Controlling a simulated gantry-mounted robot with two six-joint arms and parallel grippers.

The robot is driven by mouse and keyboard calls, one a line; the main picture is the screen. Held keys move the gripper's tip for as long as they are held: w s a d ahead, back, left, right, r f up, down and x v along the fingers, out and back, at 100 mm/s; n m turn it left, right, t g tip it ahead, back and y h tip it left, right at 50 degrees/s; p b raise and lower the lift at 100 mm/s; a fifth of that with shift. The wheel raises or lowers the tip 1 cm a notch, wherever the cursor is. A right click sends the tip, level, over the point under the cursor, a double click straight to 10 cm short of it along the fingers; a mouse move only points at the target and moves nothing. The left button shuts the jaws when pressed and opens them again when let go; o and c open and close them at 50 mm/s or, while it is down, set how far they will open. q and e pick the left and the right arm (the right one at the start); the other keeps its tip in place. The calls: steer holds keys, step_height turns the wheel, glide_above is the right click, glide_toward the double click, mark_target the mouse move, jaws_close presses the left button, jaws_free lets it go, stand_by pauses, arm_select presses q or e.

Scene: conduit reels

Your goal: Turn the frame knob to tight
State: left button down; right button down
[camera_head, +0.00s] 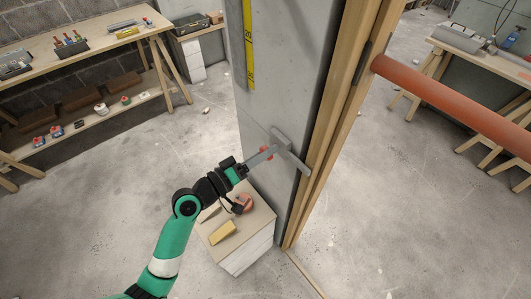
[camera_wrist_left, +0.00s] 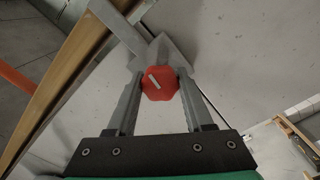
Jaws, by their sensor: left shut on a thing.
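The red knob (camera_wrist_left: 160,83) is many-sided with a pale bar on its face. In the left wrist view the bar slants from upper left to lower right. It sits on a grey metal clamp (camera_head: 291,153) that reaches over the wooden frame (camera_head: 322,135) at the wall's edge. My left gripper (camera_head: 262,156) is shut on the knob, one finger on each side. In the head view the fingers hide most of the knob (camera_head: 266,152). I see no tight marking. My right gripper is not in view.
A low block with a yellow sponge (camera_head: 223,233) and a red object (camera_head: 244,203) stands below my left wrist. An orange-red pipe (camera_head: 450,95) crosses at right. Workbenches (camera_head: 90,48) stand at back left and right. The floor between is mostly clear.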

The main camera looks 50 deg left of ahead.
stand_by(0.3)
arm_select(q)
steer(key=shift+c, duration=1.5)
jaws_free()
steer(key=s+a, duration=0.1)
steer(key=s, duration=1)
steer(key=shift+s, duration=0.3)
steer(key=shift+a, duration=0.1)
